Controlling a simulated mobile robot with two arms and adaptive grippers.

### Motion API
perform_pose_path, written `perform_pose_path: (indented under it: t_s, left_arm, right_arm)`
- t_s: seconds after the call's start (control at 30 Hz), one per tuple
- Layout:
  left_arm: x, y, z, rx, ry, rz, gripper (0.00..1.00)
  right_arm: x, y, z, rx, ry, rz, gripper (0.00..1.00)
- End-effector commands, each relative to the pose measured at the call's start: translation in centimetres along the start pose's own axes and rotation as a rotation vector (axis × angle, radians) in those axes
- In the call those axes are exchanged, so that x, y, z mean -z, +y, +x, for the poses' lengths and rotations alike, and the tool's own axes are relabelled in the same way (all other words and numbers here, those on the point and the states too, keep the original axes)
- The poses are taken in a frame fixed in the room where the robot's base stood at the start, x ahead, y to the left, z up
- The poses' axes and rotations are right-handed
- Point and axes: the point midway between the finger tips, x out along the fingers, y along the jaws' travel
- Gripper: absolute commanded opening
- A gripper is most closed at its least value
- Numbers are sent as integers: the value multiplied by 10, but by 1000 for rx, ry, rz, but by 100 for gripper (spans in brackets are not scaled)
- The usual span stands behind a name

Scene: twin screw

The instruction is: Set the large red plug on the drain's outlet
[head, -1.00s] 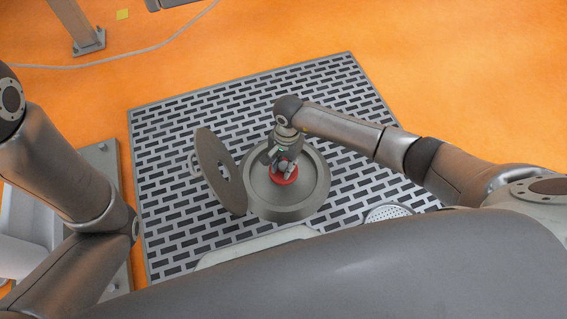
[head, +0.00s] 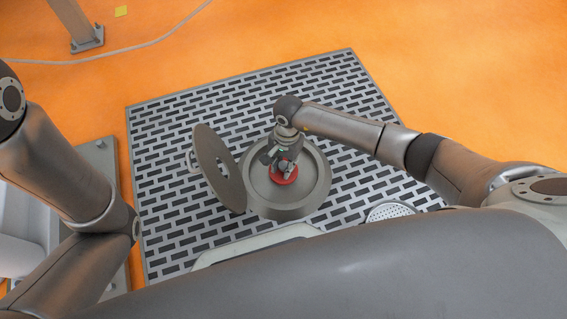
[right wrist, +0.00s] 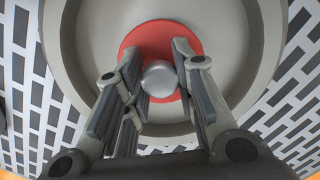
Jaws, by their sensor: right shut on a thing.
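The large red plug (head: 284,177) is a red disc with a rounded grey knob. It sits within the round grey drain (head: 316,194), near the middle of its basin; the outlet itself is hidden beneath it. My right gripper (head: 281,164) reaches down over the plug. In the right wrist view, the gripper (right wrist: 158,72) has its fingers on both sides of the knob, with the red disc (right wrist: 147,36) behind them. I cannot tell whether the disc touches the basin floor. My left gripper is out of view; only my left arm shows.
A round grey lid (head: 217,168) stands tilted at the drain's left side. A perforated disc (head: 390,211) lies on the grating (head: 180,130) at right. A metal post (head: 78,25) and a cable (head: 150,44) are on the orange floor behind.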

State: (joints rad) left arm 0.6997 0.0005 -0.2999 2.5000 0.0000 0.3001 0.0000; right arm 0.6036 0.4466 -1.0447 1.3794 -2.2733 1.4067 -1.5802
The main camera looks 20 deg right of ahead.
Motion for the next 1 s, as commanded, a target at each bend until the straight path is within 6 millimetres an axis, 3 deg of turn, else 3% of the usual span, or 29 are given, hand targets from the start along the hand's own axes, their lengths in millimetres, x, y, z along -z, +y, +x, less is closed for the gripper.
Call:
perform_pose_path:
  t_s: [1.0]
  left_arm:
    - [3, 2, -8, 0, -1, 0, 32]
  right_arm:
    - [2, 0, 10, -1, 0, 1, 1]
